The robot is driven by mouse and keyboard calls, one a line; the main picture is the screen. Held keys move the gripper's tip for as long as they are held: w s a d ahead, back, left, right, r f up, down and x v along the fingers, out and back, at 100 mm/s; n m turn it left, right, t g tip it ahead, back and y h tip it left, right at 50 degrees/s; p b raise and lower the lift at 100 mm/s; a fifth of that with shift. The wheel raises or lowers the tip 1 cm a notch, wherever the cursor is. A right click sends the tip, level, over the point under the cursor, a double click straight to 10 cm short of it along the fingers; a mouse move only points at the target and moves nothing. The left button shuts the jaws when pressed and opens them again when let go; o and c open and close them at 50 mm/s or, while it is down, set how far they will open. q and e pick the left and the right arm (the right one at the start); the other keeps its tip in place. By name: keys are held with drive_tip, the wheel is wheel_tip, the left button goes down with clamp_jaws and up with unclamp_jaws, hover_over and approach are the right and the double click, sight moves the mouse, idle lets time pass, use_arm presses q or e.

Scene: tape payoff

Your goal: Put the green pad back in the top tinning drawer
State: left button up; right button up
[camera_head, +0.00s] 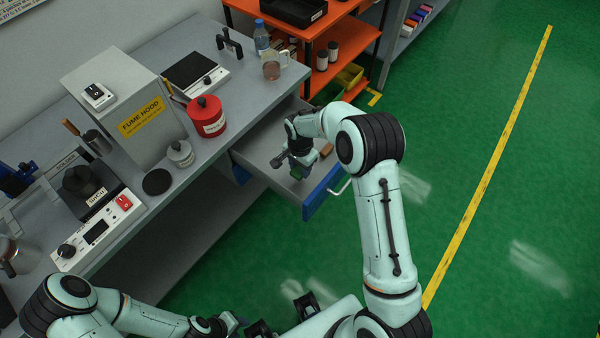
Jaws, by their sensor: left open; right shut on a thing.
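The green pad (295,174) is small and partly hidden by my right gripper (292,167), which is shut on it. They are over the open grey drawer (262,158), close to its blue front (322,196). I cannot tell whether the pad touches the drawer floor. The drawer is pulled out from under the bench, and my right arm covers part of it.
A brown block (326,150) lies in the drawer beside my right gripper. The bench holds a red canister (206,117), a fume hood box (120,95) and a glass mug (272,68). An orange shelf (340,40) stands behind. The green floor at right is clear.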

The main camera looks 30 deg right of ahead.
sight(300, 173)
drive_tip(key=shift+f, duration=2)
drive_tip(key=shift+f, duration=0.25)
drive_tip(key=o, duration=1.1)
drive_tip(key=shift+r, duration=0.1)
drive_tip(key=shift+r, duration=0.1)
wheel_tip(300, 173, up, 12)
drive_tip(key=shift+r, duration=0.1)
